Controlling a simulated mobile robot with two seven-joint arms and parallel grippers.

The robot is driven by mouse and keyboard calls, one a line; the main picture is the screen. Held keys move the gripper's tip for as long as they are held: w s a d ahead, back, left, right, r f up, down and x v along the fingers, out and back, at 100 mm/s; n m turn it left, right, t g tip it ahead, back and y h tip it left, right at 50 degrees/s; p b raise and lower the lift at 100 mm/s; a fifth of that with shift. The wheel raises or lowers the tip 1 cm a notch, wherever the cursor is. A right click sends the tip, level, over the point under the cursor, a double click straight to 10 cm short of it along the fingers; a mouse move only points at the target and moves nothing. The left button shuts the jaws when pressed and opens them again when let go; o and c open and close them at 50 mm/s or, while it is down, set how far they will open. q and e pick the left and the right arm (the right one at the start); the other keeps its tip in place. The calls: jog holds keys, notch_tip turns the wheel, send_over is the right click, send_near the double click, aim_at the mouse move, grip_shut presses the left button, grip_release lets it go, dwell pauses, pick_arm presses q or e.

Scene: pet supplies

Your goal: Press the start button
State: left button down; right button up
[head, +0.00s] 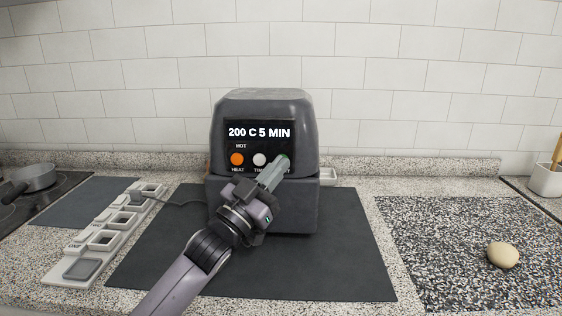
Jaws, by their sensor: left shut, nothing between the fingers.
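A dark grey cooking appliance (264,104) stands on a dark mat (345,262) in the middle of the counter. Its display (259,132) reads "200 C 5 MIN". Below it are an orange knob (237,159) marked HEAT and HOT, and a pale knob (260,159) whose label is partly covered. A green button (284,161) is at the right of the panel, mostly hidden. My left gripper (280,167) is shut and empty, with its fingertips at the green button. Whether they touch or press it I cannot tell. My right gripper is not in view.
A white power strip (58,270) with a dark cord lies at the left. A speckled mat (445,240) at the right holds a beige rounded object (502,255). A white container (546,180) stands at the right edge.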

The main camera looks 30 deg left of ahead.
pick_arm(q)
jog(key=shift+a+r, duration=0.15)
jog(key=shift+a, duration=0.2)
jog(key=shift+d, duration=0.1)
jog(key=shift+s+d+f, duration=0.25)
jog(key=shift+s+d, duration=0.2)
jog(key=shift+s, duration=0.15)
jog(key=shift+s+d+p, duration=0.25)
jog(key=shift+s+d, duration=0.2)
jog(key=shift+s, duration=0.3)
jog(key=shift+s+d+p, duration=0.2)
jog(key=shift+s+d, duration=0.2)
jog(key=shift+s, duration=0.3)
jog(key=shift+s+d+p, duration=0.25)
jog(key=shift+s+d, duration=0.2)
jog(key=shift+s, duration=0.3)
